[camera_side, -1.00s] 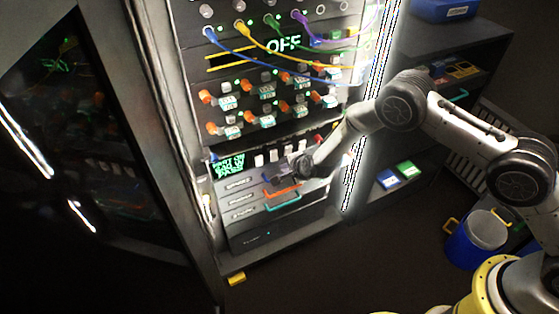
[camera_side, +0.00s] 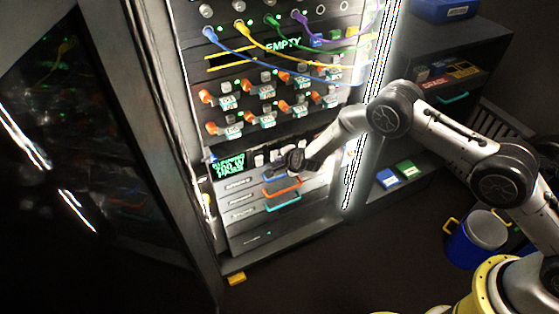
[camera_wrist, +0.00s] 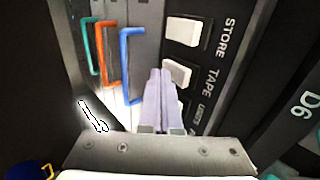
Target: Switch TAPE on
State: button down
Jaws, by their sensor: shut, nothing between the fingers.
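The TAPE switch (camera_wrist: 177,73) is a white rocker on a dark panel in the wrist view, beside the printed word TAPE. My gripper (camera_wrist: 160,72) is shut and empty, with its pale fingertips right beside the lower left edge of this switch. I cannot tell whether they touch it. In the side view my gripper (camera_side: 289,164) is at the row of white switches (camera_side: 259,159) and hides part of it. I cannot tell which way the TAPE switch is tipped.
The STORE switch (camera_wrist: 182,31) sits above TAPE; another below is mostly hidden by the fingers. Blue (camera_wrist: 127,65), orange (camera_wrist: 103,52) and green (camera_wrist: 90,47) drawer handles stick out to the left. A small screen (camera_side: 228,166) with green text is left of the switches.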

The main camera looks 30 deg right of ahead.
jog(key=shift+w+r, duration=0.1)
jog(key=shift+r, duration=0.85)
jog(key=s+f+v, duration=0.1)
jog(key=v, duration=1.2)
jog(key=shift+s+f, duration=0.25)
jog(key=shift+s, duration=0.1)
